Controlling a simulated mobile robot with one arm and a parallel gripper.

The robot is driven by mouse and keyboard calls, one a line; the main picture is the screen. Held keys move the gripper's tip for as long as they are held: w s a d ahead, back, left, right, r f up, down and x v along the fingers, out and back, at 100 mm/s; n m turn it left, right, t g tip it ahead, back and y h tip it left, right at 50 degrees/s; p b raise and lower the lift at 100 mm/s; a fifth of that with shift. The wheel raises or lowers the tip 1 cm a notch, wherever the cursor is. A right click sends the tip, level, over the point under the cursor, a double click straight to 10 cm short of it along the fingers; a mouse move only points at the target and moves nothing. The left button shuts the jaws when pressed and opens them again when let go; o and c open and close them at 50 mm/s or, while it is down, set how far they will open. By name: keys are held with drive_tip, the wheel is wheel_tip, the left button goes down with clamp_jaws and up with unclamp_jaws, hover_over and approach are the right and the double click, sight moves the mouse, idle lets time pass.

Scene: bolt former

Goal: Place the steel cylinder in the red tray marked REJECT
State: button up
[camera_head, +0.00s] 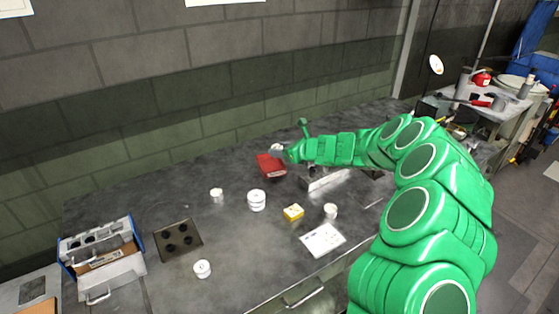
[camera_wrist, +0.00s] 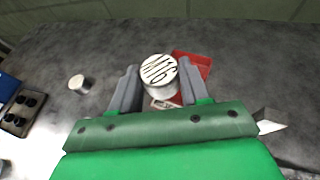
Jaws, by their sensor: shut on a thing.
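I cannot tell how high the cylinder is above the tray.
A dark plate with holes (camera_head: 178,240) and a blue-edged bin (camera_head: 128,228) are at left. A metal block (camera_head: 326,180) is right of the tray.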

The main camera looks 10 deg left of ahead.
drive_tip(key=shift+w+a+f, duration=0.3)
drive_tip(key=shift+w+f, duration=0.4)
drive_tip(key=shift+f, duration=0.15)
drive_tip(key=shift+w+a+f, duration=0.3)
drive_tip(key=shift+w+f, duration=0.4)
drive_tip(key=shift+f, duration=1.7)
drive_tip(key=shift+f, duration=0.6)
drive_tip(key=o, duration=1.3)
drive_tip(key=shift+r, duration=0.1)
drive_tip(key=shift+r, duration=0.25)
drive_tip(key=shift+v, duration=6.1)
drive_tip(key=shift+a+r, duration=0.1)
drive_tip(key=shift+r, duration=0.1)
